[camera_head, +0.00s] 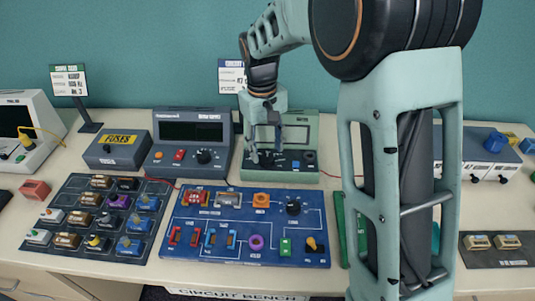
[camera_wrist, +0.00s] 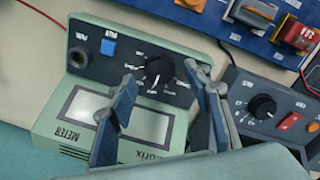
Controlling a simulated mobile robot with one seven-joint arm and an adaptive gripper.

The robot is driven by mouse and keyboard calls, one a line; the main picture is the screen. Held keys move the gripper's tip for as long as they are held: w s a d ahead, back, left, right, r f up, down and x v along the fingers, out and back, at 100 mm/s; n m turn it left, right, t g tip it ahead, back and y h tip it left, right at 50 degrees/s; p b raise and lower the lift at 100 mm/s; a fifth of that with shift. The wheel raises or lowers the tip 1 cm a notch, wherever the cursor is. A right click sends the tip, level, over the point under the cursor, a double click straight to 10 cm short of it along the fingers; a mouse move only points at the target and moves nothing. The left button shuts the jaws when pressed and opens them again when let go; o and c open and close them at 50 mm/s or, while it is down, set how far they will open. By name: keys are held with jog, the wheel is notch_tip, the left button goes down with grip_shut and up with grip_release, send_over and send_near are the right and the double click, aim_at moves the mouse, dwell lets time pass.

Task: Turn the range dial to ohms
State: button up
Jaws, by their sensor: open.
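The meter (camera_head: 300,132) is a pale green box with a sloped dark front panel, at the back of the bench. My gripper (camera_head: 266,157) is open in front of the meter. In the wrist view its two fingers (camera_wrist: 163,80) stand apart on either side of the dial, and nothing is between them except the dial in view; contact cannot be told.
A grey power supply (camera_head: 190,133) with its own black knob (camera_wrist: 262,106) stands close beside the meter. The blue circuit board (camera_head: 220,242) lies in front.

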aim_at(267, 160)
jog(key=shift+d+f, duration=0.1)
jog(key=shift+f, duration=1.3)
jog(key=shift+c, duration=0.4)
jog(key=c, duration=1.1)
jog(key=shift+n, duration=0.3)
jog(key=n, duration=0.3)
jog(key=shift+w+n+p, duration=0.1)
jog(key=shift+n+p, duration=0.45)
jog(key=shift+n, duration=1.05)
